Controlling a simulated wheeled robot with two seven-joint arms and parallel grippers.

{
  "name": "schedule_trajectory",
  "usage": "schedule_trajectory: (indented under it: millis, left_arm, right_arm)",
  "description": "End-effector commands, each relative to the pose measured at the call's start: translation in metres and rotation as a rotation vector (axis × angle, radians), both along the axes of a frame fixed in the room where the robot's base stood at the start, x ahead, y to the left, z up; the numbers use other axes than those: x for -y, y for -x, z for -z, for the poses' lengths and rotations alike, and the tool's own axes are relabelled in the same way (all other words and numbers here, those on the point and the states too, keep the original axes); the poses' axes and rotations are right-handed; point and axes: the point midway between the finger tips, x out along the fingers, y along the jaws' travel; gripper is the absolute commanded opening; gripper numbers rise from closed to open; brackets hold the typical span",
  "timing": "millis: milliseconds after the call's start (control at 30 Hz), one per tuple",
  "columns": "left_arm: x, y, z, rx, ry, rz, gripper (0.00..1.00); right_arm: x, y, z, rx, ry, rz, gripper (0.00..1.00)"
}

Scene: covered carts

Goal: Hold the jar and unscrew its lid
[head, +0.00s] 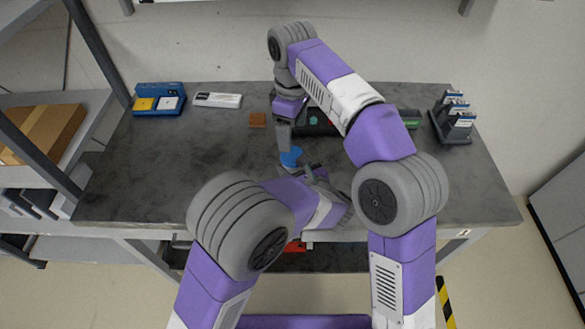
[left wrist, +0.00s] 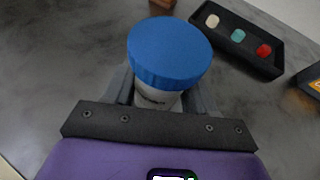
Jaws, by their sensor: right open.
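The jar is a whitish cylinder (left wrist: 157,98) with a wide blue lid (left wrist: 170,50), seated on it in the left wrist view. The blue lid also shows in the head view (head: 291,158), near the middle of the table. My left gripper (left wrist: 163,88) has its fingers on both sides of the jar's body, below the lid, and is shut on it. My right gripper (head: 285,141) points down just above the lid, open. Whether its fingertips touch the lid is hard to tell. Much of the left gripper is hidden by its own arm in the head view.
The grey table (head: 185,165) has free room at left. A blue box with yellow and white tops (head: 158,101), a white device (head: 217,100) and a brown block (head: 258,120) lie along the back. A black tray (left wrist: 237,38) holds coloured pieces. A dark rack (head: 452,120) stands at right.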

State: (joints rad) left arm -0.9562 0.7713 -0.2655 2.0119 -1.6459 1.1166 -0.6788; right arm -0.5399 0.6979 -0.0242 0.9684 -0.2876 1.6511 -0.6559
Motion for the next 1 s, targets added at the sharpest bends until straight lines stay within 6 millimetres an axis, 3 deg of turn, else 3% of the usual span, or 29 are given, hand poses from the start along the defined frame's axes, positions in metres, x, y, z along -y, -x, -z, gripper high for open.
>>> schedule_trajectory:
  millis: [33, 300, 567, 1000]
  left_arm:
    - [0.0001, 0.0001, 0.0001, 0.000, 0.000, 0.000, 0.38]
    - [0.0001, 0.0002, 0.0000, 0.000, 0.000, 0.000, 0.00]
    - [0.0002, 0.0002, 0.0000, 0.000, 0.000, 0.000, 0.00]
    - [0.0001, 0.0002, 0.0000, 0.000, 0.000, 0.000, 0.00]
  right_arm:
    - [0.0000, 0.0000, 0.0000, 0.000, 0.000, 0.000, 0.84]
    - [0.0000, 0.0000, 0.0000, 0.000, 0.000, 0.000, 0.84]
    - [-0.0004, 0.0003, 0.0012, -0.004, 0.002, 0.150, 0.84]
    - [-0.0011, 0.0007, 0.0062, -0.014, 0.017, 1.009, 0.84]
